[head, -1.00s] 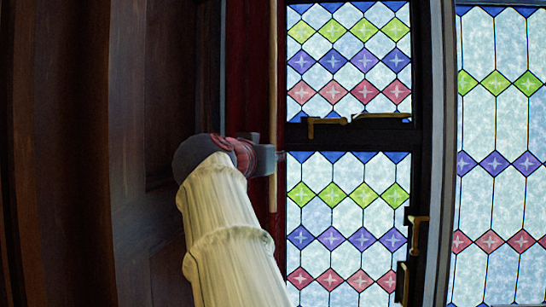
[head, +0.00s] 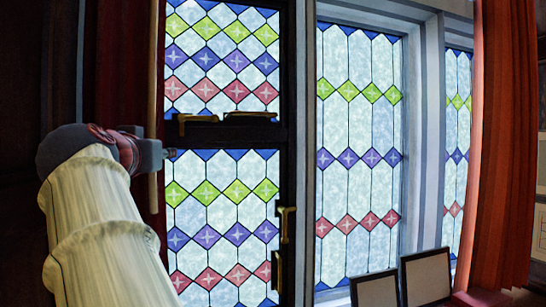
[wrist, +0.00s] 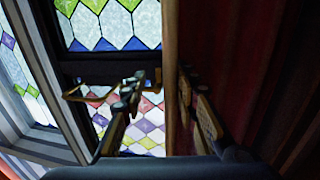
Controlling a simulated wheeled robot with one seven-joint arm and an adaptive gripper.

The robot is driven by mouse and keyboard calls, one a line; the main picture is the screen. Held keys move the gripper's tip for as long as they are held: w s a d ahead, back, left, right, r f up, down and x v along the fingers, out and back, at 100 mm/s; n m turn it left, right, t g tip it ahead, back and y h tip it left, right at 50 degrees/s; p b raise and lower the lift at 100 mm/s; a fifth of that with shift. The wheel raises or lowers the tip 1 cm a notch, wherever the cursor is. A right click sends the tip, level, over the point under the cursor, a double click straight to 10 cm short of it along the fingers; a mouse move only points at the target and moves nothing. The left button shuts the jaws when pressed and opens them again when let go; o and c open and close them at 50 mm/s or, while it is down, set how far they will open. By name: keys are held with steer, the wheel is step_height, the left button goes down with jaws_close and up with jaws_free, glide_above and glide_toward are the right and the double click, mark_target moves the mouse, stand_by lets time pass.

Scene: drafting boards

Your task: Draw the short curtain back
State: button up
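A dark red cloth strip (head: 147,50) hangs at the left edge of the near window, behind a thin upright wooden rod (head: 153,60). A long orange-red curtain (head: 508,140) hangs at the far right. I cannot tell for certain which is the short curtain. My gripper (head: 168,154) is beside the rod, at the left edge of the window. In the wrist view, dark red cloth (wrist: 245,45) fills the right side, and its brown edge or the rod runs between my gripper's (wrist: 162,88) parted fingers. I see no firm grip on the cloth.
The near window (head: 215,95) has a dark frame with brass latches (head: 284,222). Another patterned window (head: 352,190) is to its right. Two framed boards (head: 427,276) stand at the lower right. A dark panelled wall is close on the left.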

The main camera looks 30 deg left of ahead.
steer(key=w+d+p, duration=0.4)
steer(key=w+d, duration=1.3)
steer(key=w, duration=0.3)
steer(key=shift+w+d, duration=0.15)
steer(key=shift+d, duration=0.05)
